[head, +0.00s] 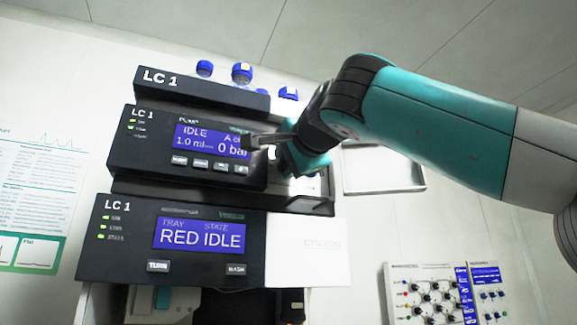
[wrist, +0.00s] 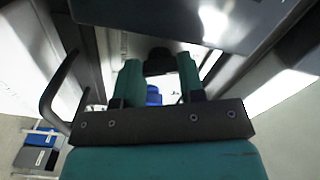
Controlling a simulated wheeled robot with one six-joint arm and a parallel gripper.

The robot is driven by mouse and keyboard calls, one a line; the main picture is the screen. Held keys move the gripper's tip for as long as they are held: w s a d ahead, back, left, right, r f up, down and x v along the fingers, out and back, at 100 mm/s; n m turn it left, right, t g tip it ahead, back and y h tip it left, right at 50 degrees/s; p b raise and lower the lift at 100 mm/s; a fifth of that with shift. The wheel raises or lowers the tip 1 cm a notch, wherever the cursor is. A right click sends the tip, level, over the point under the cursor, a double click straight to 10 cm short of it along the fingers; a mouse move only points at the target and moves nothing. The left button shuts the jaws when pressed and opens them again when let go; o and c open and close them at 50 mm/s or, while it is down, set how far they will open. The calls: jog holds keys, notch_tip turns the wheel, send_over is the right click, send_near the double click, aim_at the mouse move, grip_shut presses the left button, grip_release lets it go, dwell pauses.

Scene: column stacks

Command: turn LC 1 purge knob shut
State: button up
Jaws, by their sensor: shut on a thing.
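The LC 1 pump module (head: 150,155) is a dark-fronted unit in the head view, its display reading IDLE and 0 bar. My gripper (head: 290,158) is at the right side of this module. In the wrist view its two teal fingers (wrist: 159,72) are shut on a black knob (wrist: 158,60), the purge knob, with one finger on each side. In the head view the knob is hidden behind my gripper. Its turn angle cannot be read in either view.
Above is an LC 1 top tray (head: 200,92) with blue-capped bottles (head: 242,72). Below is an LC 1 module (head: 120,245) showing RED IDLE. A panel with several knobs (head: 435,295) is at lower right. A poster (head: 35,195) hangs on the left wall.

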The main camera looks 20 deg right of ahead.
jog(key=shift+f+m+b, duration=0.1)
jog(key=shift+m+b, duration=0.45)
jog(key=shift+m, duration=1.65)
jog(key=o, duration=0.7)
jog(key=shift+c, duration=0.2)
jog(key=shift+s, duration=0.1)
